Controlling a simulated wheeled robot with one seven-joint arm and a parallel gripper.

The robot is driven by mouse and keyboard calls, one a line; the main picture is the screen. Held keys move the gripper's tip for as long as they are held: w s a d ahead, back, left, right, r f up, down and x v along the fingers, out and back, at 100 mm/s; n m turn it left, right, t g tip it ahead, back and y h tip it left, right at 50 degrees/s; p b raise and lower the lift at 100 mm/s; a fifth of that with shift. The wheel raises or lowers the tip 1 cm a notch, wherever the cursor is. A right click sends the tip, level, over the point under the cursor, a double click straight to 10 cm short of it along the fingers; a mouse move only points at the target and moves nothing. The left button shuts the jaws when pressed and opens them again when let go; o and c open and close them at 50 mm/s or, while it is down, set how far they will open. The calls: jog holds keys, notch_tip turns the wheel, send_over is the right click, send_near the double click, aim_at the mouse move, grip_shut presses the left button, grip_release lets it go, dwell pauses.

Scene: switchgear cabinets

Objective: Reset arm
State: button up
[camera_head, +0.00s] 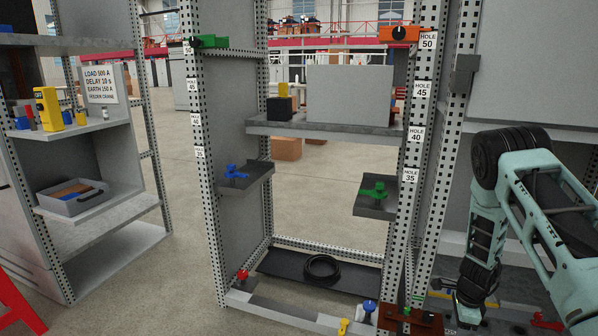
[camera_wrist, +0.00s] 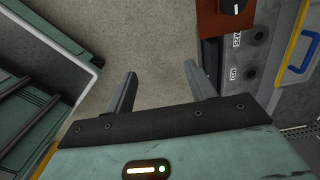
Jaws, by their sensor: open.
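My arm shows at the right of the head view, bent with its forearm hanging down in front of the right-hand cabinet. My gripper (camera_head: 468,312) is low, near the bottom right of that view, and its fingers are hard to make out there. In the wrist view my gripper (camera_wrist: 160,88) shows two grey fingers spread apart with nothing between them. Bare floor (camera_wrist: 165,45) lies beyond the fingertips. A brown-red block with a black knob (camera_wrist: 233,8) is to the upper right of the fingers.
A perforated rack post (camera_head: 408,200) with hole labels stands left of my arm. The open rack has a middle shelf (camera_head: 335,131) and two small trays (camera_head: 376,207). A shelf unit with a grey bin (camera_head: 75,198) is at left. A blue handle (camera_wrist: 298,52) is right of my gripper.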

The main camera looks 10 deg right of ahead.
jog(key=w+a+r+n+y, duration=0.1)
jog(key=w+a+r+n, duration=0.1)
jog(key=a+r+n, duration=0.5)
jog(key=w+a+r+n+y, duration=0.15)
jog(key=a+r, duration=0.35)
jog(key=a, duration=0.6)
jog(key=s+a+r+n, duration=0.4)
jog(key=a+r+n, duration=0.15)
jog(key=a, duration=0.35)
jog(key=s+a+r+n, duration=0.4)
jog(key=a+r, duration=0.3)
jog(key=a, duration=0.2)
jog(key=s+a+r+n+h, duration=0.1)
jog(key=s+a+r+n, duration=0.15)
jog(key=s+n, duration=0.35)
jog(key=s+a+r+n+h, duration=0.1)
jog(key=s+r+n, duration=0.25)
jog(key=s, duration=0.45)
jog(key=s+a+r+n, duration=0.2)
jog(key=s+r+n, duration=0.1)
jog(key=s+n, duration=0.25)
notch_tip(320, 180, up, 19)
jog(key=p, duration=2)
jog(key=shift+s+r+m, duration=0.15)
jog(key=shift+s+m, duration=0.05)
jog(key=shift+m, duration=0.2)
jog(key=shift+d, duration=0.1)
